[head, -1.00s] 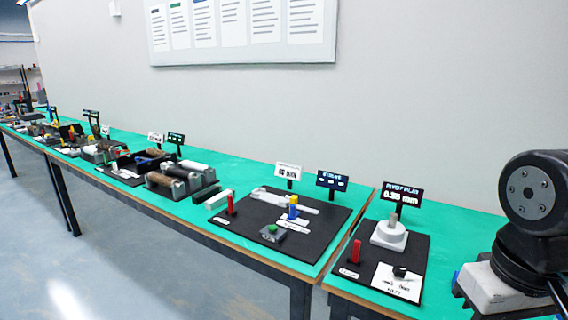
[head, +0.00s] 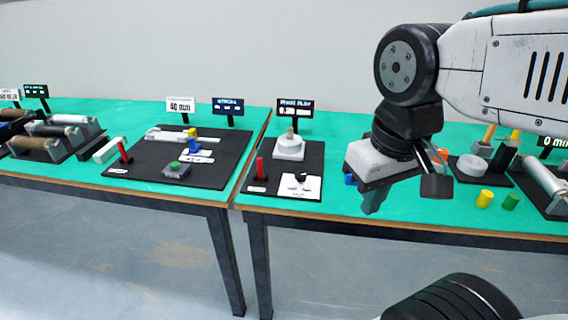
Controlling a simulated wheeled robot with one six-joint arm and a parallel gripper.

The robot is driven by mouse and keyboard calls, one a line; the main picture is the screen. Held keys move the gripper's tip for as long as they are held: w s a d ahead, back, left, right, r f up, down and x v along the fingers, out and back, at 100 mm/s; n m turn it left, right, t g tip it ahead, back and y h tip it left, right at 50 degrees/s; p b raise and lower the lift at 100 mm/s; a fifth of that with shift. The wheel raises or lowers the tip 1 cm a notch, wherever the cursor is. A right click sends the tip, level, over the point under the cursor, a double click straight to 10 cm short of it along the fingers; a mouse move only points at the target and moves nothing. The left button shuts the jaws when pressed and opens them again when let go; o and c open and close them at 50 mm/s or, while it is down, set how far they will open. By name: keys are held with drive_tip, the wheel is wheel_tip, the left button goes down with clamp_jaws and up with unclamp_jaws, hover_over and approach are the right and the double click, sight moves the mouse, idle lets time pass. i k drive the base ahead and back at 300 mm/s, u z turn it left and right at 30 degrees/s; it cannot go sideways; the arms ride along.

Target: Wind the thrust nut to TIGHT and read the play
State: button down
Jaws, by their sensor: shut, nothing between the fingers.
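The pivot play station is a black board (head: 312,158) on the green table. A white card (head: 290,186) with a dark knob (head: 300,178) is at the front right, and a red post (head: 260,168) at the front left. My gripper (head: 402,195) is shut and empty, in the air right of this board, pointing down and touching nothing I can see.
Left is another black board (head: 215,143) with a green button box (head: 176,169) and a blue-yellow piece (head: 192,141). Right are yellow (head: 485,198) and green (head: 511,201) cylinders and a grey roller (head: 545,182).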

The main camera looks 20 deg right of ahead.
sight(301, 176)
drive_tip(key=u, duration=0.1)
drive_tip(key=k, duration=1.05)
drive_tip(key=z, duration=0.75)
drive_tip(key=i, duration=1.3)
drive_tip(key=u, duration=0.8)
